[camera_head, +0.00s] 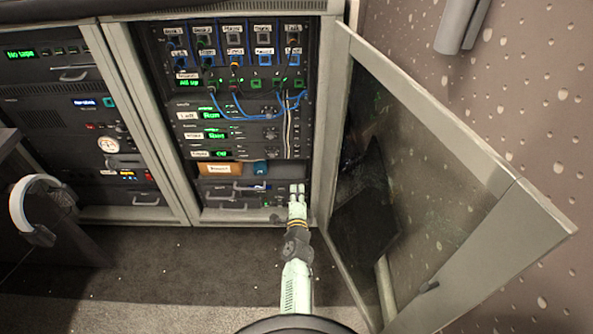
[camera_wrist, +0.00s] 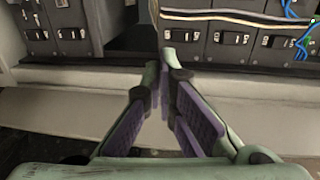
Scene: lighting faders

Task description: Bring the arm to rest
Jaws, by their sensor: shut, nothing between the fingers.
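My gripper (camera_head: 297,190) is at the end of my pale green arm, which reaches forward to the lower right part of the open rack (camera_head: 326,120). In the wrist view my gripper (camera_wrist: 165,72) has its dark fingers with purple pads converging towards the tips, with nothing held. The fingertips appear close in front of the rack's lower edge; I cannot tell whether they touch it.
The rack's glass door (camera_head: 430,150) stands open to the right of my arm. A drawer handle (camera_head: 235,190) is left of my gripper. Headphones (camera_head: 32,210) hang at the far left. Blue cables (camera_head: 250,114) cross the rack front. Carpet (camera_head: 170,280) is clear left of my arm.

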